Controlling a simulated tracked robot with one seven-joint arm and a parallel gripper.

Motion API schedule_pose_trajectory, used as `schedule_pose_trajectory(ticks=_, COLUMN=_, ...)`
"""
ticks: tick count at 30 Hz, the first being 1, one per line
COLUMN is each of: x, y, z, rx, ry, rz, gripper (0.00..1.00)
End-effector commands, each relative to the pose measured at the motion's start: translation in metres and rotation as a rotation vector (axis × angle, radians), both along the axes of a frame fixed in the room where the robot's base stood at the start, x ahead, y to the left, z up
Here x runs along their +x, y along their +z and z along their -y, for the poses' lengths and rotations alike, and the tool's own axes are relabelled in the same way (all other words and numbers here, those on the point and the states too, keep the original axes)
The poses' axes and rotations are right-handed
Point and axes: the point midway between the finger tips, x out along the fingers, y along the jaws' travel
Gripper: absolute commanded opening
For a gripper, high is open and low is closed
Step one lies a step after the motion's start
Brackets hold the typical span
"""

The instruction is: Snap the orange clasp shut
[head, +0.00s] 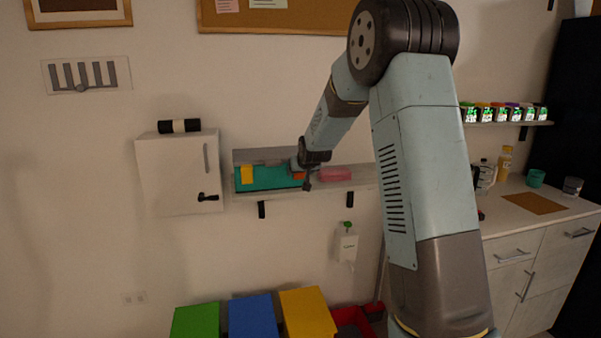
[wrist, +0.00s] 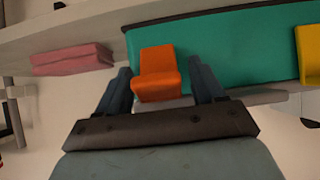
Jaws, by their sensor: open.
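A teal box (head: 270,183) lies on the wall shelf, and it also fills the top of the wrist view (wrist: 225,45). The orange clasp (wrist: 158,68) is on the box's front edge and looks bent, with two faces at an angle. In the head view the orange clasp (head: 299,176) is partly hidden by my gripper (head: 307,182). A yellow clasp (head: 246,174) sits on the box's left part; it shows at the right in the wrist view (wrist: 308,55). My gripper (wrist: 159,82) is open, one finger on each side of the orange clasp; contact cannot be told.
A pink block (head: 335,174) lies on the shelf (head: 358,183) right of the box. A white wall cabinet (head: 172,175) stands close on the left. A grey panel (head: 262,155) rises behind the box. A bottle (head: 347,245) hangs below the shelf.

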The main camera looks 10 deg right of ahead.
Motion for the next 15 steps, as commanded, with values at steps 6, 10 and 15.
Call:
schedule_pose_trajectory(ticks=6, x=-0.004, y=0.003, z=0.000, rx=0.000, ry=0.000, rz=0.000, gripper=0.68)
schedule_pose_trajectory(ticks=10, x=-0.014, y=0.011, z=0.000, rx=0.000, ry=0.000, rz=0.002, gripper=0.68)
schedule_pose_trajectory(ticks=15, x=-0.036, y=0.027, z=0.001, rx=-0.001, ry=-0.001, rz=0.001, gripper=0.68)
